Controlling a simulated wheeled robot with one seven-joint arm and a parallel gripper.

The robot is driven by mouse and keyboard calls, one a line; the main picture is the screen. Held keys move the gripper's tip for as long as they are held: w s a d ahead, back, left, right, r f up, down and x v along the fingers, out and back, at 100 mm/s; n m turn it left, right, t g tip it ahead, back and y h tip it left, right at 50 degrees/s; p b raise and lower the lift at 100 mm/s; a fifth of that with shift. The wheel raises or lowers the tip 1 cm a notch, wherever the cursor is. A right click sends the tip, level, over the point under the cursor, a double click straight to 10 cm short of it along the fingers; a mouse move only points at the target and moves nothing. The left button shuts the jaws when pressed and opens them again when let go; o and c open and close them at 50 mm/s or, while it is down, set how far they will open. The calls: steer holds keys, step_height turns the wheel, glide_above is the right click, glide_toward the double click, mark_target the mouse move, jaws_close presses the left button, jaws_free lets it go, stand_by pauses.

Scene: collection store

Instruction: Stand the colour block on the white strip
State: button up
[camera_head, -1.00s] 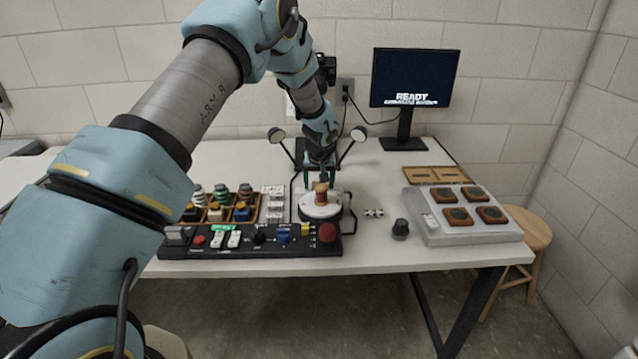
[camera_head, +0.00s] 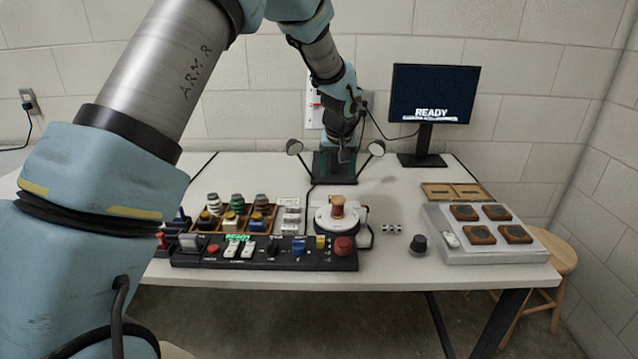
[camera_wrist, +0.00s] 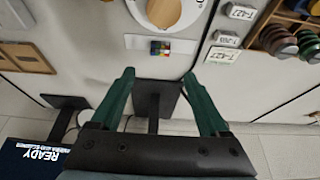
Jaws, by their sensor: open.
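The colour block (camera_wrist: 160,48), a small block of several coloured squares, is on the white strip (camera_wrist: 184,46) near its middle in the wrist view. Whether it stands upright or lies flat, I cannot tell from above. I cannot pick out block or strip in the head view. My gripper (camera_wrist: 160,74) has its two green fingers wide apart with nothing between them. The block lies beyond the fingertips in the picture, apart from them. In the head view my gripper (camera_head: 338,163) is at the back of the table, in front of the dark stand.
The dark stand (camera_head: 322,177) carries two lamps. A control panel (camera_head: 205,262), a tray of spools (camera_head: 272,224), a grey case (camera_head: 470,250) and a monitor (camera_head: 432,95) surround it.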

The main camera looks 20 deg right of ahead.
steer(key=s+a+r+n+g+y, duration=0.1)
steer(key=a+r, duration=0.1)
steer(key=a, duration=1.1)
steer(key=a+r+n, duration=0.1)
steer(key=a+r, duration=0.1)
steer(key=a, duration=1)
steer(key=s+a+n+g, duration=0.1)
steer(key=s+a, duration=1.3)
steer(key=a, duration=0.4)
steer(key=shift+s+n+g+y, duration=0.3)
steer(key=shift+n+y, duration=0.1)
